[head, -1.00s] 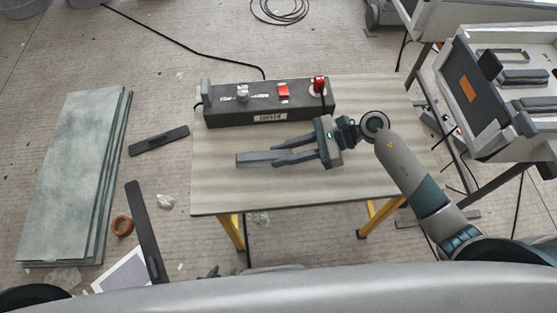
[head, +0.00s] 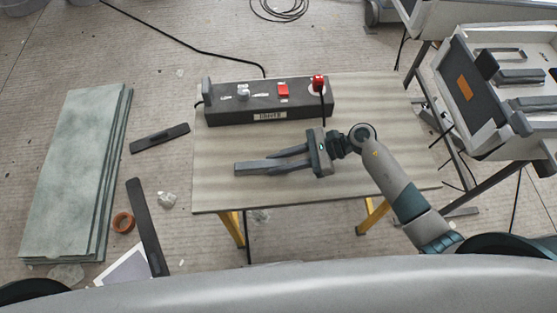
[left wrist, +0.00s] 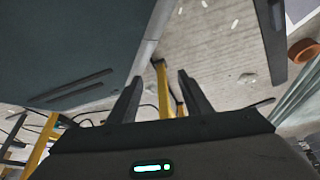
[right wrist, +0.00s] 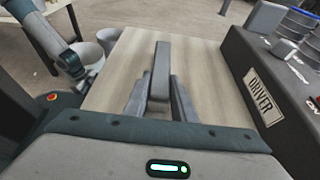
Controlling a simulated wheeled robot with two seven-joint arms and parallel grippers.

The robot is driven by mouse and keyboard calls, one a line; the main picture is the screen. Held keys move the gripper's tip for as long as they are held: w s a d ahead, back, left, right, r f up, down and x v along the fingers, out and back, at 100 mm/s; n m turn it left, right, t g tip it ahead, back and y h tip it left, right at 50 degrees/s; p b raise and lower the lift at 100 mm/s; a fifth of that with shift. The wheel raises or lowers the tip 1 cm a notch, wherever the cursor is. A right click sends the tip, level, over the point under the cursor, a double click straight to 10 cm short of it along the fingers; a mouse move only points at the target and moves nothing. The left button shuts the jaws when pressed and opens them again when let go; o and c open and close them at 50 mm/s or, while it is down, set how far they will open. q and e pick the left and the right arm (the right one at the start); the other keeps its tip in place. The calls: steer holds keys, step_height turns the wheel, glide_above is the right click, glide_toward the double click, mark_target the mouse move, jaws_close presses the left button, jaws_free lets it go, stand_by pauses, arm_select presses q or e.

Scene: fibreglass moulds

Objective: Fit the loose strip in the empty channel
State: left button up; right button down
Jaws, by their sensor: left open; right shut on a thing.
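The loose strip (head: 249,169) is a plain grey bar, also seen in the right wrist view (right wrist: 160,72). My right gripper (head: 273,160) is shut on it, and its far end sticks out past the fingertips. The strip points left over the table's front half; I cannot tell whether it touches the table. My left gripper (left wrist: 158,84) is open and empty in the left wrist view, and out of sight in the head view. I cannot make out an empty channel for certain.
A dark box (head: 225,112) with a red button and knobs stands along the back of the wooden table (head: 225,192). A light mould-like unit (head: 455,75) holding dark parts stands at the right. Green-grey sheets (head: 70,170) lie on the floor at left. The table's front left is bare.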

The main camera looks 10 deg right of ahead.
steer(key=shift+f, duration=0.1)
steer(key=c, duration=1.5)
jaws_free()
arm_select(q)
steer(key=shift+w+d+r, duration=0.15)
steer(key=shift+w+d, duration=0.05)
steer(key=shift+w, duration=0.3)
steer(key=shift+w+d+r, duration=0.15)
steer(key=shift+w+d, duration=0.05)
steer(key=shift+w, duration=0.25)
steer(key=shift+s, duration=0.15)
